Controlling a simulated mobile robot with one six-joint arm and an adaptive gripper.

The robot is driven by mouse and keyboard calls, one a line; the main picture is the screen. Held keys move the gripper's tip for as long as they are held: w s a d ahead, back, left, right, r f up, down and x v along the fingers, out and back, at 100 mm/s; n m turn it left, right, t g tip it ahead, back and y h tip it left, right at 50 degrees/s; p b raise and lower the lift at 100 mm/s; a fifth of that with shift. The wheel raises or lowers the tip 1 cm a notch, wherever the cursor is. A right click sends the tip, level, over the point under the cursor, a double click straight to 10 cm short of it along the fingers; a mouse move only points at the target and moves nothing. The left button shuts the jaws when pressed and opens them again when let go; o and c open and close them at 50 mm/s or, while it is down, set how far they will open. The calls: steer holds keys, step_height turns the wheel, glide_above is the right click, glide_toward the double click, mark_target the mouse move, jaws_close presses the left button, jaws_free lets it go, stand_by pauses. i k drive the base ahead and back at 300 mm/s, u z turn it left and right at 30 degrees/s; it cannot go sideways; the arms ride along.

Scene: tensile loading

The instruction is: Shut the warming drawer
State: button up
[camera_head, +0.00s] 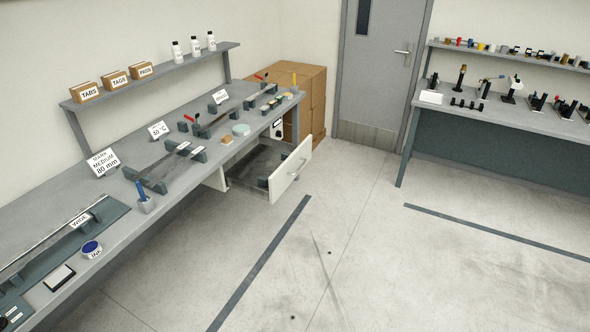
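The warming drawer (289,170) stands pulled out from under the long grey bench on the left. Its white front panel has a handle and faces the open floor. The dark inside of the drawer shows between the front and the bench, with a small dark object in it near the front. A small white control panel (277,128) with a dial sits on the bench front just beyond the drawer. My gripper is not in view.
The grey bench (110,186) holds signs, racks, a cup and an ink pad. Cardboard boxes (311,95) stand beyond its far end. A second bench (510,114) with tools is at the right, a grey door (381,60) at the back. The concrete floor (370,230) between is clear.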

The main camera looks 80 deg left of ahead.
mark_target(264, 167)
steer(key=z, duration=0.25)
steer(key=i, duration=0.1)
steer(key=u, duration=3.15)
steer(key=i, duration=1)
steer(key=z, duration=0.1)
